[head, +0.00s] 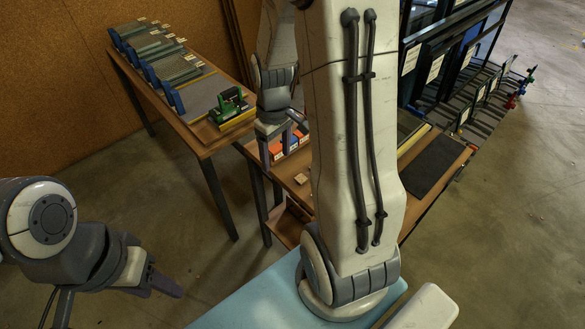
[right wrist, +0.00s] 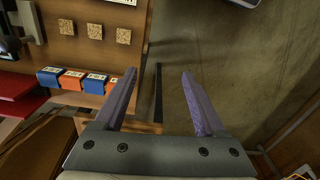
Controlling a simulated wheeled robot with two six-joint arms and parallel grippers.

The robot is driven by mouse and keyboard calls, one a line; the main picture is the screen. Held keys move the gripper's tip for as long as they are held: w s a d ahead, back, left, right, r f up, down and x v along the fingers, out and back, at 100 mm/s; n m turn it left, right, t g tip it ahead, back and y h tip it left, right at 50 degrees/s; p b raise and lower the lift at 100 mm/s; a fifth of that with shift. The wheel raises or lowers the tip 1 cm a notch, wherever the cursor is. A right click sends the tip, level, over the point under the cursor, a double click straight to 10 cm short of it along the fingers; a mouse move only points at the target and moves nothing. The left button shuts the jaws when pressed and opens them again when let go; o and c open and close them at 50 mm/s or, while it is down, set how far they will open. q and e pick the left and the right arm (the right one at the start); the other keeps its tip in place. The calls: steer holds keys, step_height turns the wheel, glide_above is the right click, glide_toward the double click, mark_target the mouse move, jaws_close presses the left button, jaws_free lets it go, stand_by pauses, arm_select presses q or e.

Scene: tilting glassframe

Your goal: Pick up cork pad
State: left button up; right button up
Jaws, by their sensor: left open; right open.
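Three small square cork pads lie in a row on the wooden table in the right wrist view: a left one (right wrist: 66,27), a middle one (right wrist: 95,31) and a right one (right wrist: 124,36). In the head view one small tan piece (head: 301,178), likely a cork pad, shows beside my arm; the others are hidden there. My right gripper (right wrist: 158,75) is open and empty, its fingertips below and to the right of the pads in its wrist view. It also shows in the head view (head: 282,142) above the table. My left gripper (head: 118,290) is open and empty at lower left, far from the table.
Blue and orange labelled boxes (right wrist: 72,79) stand along the table below the pads. A side table (head: 205,128) holds a green tool (head: 230,105) and stacked frames. A dark mat (head: 433,165) lies right of my arm. A rack (head: 450,60) stands behind it.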

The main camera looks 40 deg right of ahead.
steer(key=s+d+f+m, duration=0.1)
steer(key=d+f, duration=0.2)
steer(key=d, duration=0.4)
glide_above(302, 179)
steer(key=f, duration=0.4)
steer(key=shift+s+a+f, duration=0.15)
steer(key=shift+s+a, duration=0.05)
steer(key=shift+a, duration=0.05)
steer(key=shift+w+d+f+p, duration=0.15)
steer(key=shift+f+p, duration=0.1)
steer(key=shift+f, duration=1.2)
steer(key=shift+d+f+p, duration=0.1)
steer(key=shift+f+p, duration=0.1)
steer(key=shift+f, duration=1.2)
steer(key=shift+f, duration=0.25)
jaws_close()
